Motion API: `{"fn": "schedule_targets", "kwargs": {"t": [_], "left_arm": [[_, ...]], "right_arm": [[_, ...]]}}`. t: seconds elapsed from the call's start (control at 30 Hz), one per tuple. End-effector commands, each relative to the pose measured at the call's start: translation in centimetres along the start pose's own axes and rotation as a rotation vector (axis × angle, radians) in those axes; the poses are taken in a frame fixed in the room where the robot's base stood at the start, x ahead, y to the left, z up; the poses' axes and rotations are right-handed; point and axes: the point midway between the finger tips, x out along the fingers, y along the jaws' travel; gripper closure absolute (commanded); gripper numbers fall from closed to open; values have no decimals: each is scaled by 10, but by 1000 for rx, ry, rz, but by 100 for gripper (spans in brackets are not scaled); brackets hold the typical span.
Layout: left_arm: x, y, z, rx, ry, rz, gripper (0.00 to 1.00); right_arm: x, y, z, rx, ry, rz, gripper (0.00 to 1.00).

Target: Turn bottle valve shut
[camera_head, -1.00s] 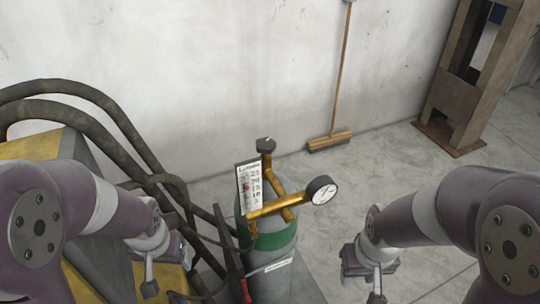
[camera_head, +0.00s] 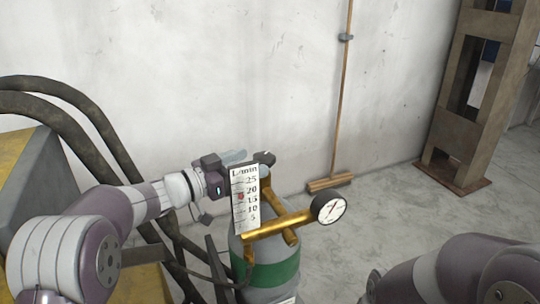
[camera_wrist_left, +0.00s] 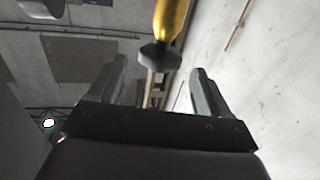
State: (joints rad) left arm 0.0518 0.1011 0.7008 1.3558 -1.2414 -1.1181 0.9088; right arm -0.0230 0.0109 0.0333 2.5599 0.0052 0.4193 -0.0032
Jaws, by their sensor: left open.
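The gas bottle (camera_head: 270,272) is grey with a green band and stands upright at the lower middle of the head view. A brass valve fitting (camera_head: 278,223) sits on top, with a dark valve knob (camera_head: 264,158) at its upper end. My left gripper (camera_head: 240,157) is open beside the knob, on its left. In the left wrist view, the knob (camera_wrist_left: 160,56) shows between the two spread fingers (camera_wrist_left: 158,72), apart from both. The flow card partly hides the gripper in the head view. My right arm shows at bottom right, its fingers out of view.
A white flow card (camera_head: 245,198) and a round pressure gauge (camera_head: 329,207) are fixed to the fitting. Thick dark hoses (camera_head: 75,125) run at the left. A broom (camera_head: 330,183) leans on the wall. A brown metal frame (camera_head: 462,120) stands at right.

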Motion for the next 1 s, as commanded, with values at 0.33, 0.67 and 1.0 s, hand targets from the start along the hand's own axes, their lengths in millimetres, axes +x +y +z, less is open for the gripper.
{"fn": "schedule_targets", "kwargs": {"t": [0.33,0.67,1.0], "left_arm": [[64,0,0,2,0,-1,21],[68,-1,0,1,0,-3,28],[67,-1,-1,1,-1,4,71]], "right_arm": [[-4,0,0,0,0,0,57],[-4,0,0,0,0,0,57],[-7,0,-1,0,0,0,57]]}}
